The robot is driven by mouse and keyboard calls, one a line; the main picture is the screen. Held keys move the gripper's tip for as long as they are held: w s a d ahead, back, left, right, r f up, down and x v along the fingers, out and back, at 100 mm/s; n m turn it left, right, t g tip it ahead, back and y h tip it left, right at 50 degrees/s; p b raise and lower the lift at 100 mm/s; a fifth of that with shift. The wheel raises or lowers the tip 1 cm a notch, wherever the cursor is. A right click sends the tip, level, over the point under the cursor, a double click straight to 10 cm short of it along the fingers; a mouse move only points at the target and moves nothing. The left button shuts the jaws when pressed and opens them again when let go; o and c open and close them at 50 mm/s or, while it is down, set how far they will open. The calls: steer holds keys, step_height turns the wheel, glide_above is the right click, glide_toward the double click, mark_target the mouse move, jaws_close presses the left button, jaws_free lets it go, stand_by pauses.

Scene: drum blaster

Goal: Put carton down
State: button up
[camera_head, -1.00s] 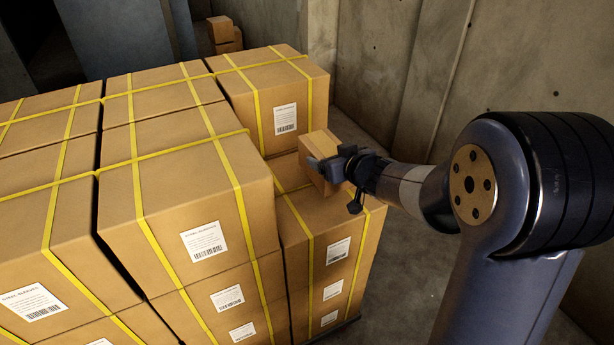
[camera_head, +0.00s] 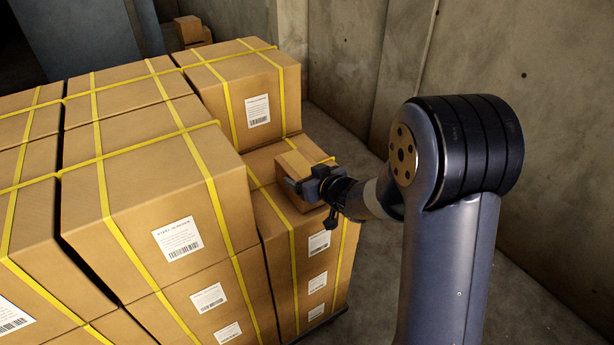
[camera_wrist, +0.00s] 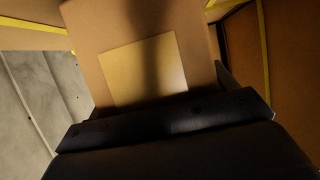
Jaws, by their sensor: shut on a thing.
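A small brown carton (camera_head: 299,175) with a lighter tan strip is held by my gripper (camera_head: 308,188) in the head view. It is at the lower box column (camera_head: 309,228) on the right of the stack, close to that column's top. I cannot tell whether it touches the top. In the wrist view the carton (camera_wrist: 145,45) shows a pale square patch and fills the upper middle. The dark gripper (camera_wrist: 170,122) crosses in front of it and hides its lower part.
Large strapped boxes (camera_head: 150,165) rise higher to the left, and a taller box (camera_head: 245,95) stands behind the carton. A concrete wall (camera_head: 350,60) runs behind and to the right. Bare floor (camera_head: 510,300) lies to the right. Small boxes (camera_head: 190,30) stand far back.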

steer(key=shift+f, duration=0.1)
steer(key=o, duration=1.5)
steer(key=shift+r, duration=0.2)
steer(key=v, duration=1.2)
steer(key=shift+f, duration=0.1)
